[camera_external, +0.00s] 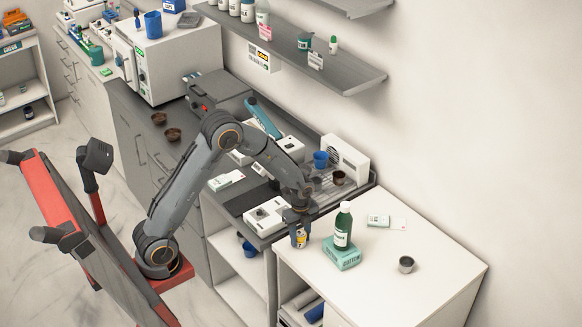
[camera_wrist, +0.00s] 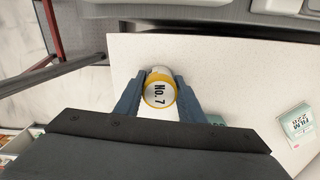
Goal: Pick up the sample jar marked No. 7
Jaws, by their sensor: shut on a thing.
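The sample jar marked No. 7 (camera_wrist: 160,90) shows in the wrist view between my two fingers, with its white lid lettered "No. 7" and a yellow ring around it. My gripper (camera_wrist: 160,95) is shut on it, one blue-grey finger on each side. In the external view the jar (camera_external: 298,238) is below my gripper (camera_external: 298,222), upright, at the left edge of the white counter. I cannot tell whether its base touches the counter.
A green bottle (camera_external: 343,228) stands on a teal box (camera_external: 342,254) just right of the jar. A small metal cup (camera_external: 406,264) and a flat box (camera_external: 378,220) are farther right. White devices (camera_external: 267,215) stand to the left. The counter's front right is clear.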

